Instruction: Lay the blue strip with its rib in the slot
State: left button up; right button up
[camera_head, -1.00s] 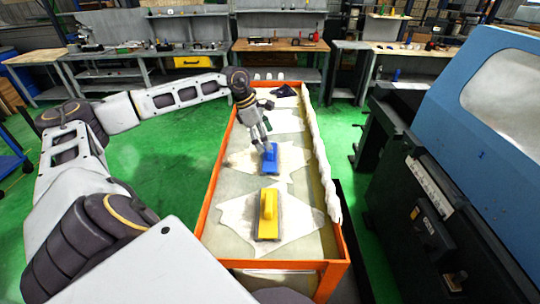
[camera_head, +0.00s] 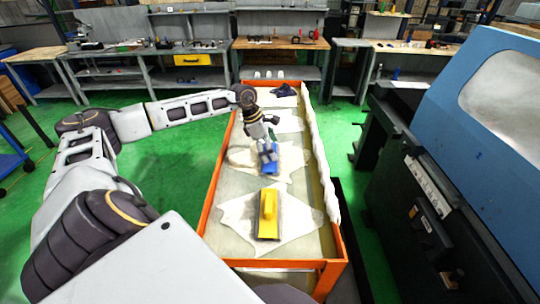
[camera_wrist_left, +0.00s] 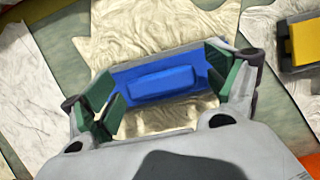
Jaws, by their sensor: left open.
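The blue strip (camera_head: 271,169) lies on a crumpled pale cloth in the orange-framed tray (camera_head: 208,206), partly hidden by my left gripper (camera_head: 267,153). In the left wrist view, the blue strip (camera_wrist_left: 163,82) shows a raised rounded bar along its middle. My left gripper (camera_wrist_left: 166,88) is open there, one green-padded finger at each end of the strip. Whether the pads touch it I cannot tell. No slot can be made out clearly. My right gripper is not in view.
A yellow block on a dark base (camera_head: 267,207) lies on a pale cloth (camera_head: 236,216) nearer me. A blue and dark machine (camera_head: 445,150) stands to the right; workbenches (camera_head: 280,44) line the back.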

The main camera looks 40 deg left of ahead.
pick_arm(q)
jog(key=c, duration=1.2)
jog(key=shift+o, duration=0.2)
jog(key=shift+r, duration=0.1)
jog(key=shift+r+b, duration=0.7)
jog(key=shift+r, duration=4.25)
